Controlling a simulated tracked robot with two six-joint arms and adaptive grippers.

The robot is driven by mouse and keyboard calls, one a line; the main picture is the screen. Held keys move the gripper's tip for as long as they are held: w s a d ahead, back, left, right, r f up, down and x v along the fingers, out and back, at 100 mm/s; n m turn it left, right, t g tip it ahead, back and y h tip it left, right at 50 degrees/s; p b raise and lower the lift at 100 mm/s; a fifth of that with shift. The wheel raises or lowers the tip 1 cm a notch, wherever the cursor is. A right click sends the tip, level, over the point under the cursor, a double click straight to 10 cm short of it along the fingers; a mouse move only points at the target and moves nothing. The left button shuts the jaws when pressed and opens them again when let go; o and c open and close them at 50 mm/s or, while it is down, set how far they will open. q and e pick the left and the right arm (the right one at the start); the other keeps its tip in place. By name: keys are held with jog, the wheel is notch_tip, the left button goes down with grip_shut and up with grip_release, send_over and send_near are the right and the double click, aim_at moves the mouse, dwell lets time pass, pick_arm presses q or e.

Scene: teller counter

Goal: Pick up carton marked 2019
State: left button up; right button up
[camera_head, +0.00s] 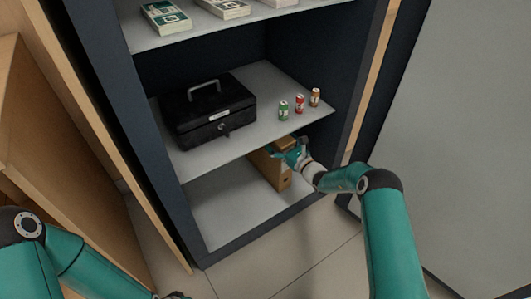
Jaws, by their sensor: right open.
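A brown carton (268,170) stands on the lowest shelf of the dark cabinet, toward its right side. Its marking is too small to read, so I cannot tell whether it is the one marked 2019. My right gripper (287,154) is open at the carton's upper right part and covers some of it. I cannot tell whether the fingers touch it. My left arm comes in at the lower left. Only a dark tip of it shows at the bottom edge, and its fingers cannot be made out.
The middle shelf (262,128) hangs just above the carton. It bears a black cash box (208,112) and small green, red and brown cans (299,104). Banknote bundles (166,17) lie on the top shelf. The lowest shelf (225,205) is bare left of the carton.

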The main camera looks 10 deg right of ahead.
jog(key=shift+c, duration=0.3)
jog(key=c, duration=1.6)
jog(key=shift+r, duration=0.15)
jog(key=shift+c, duration=0.6)
jog(key=shift+r, duration=0.1)
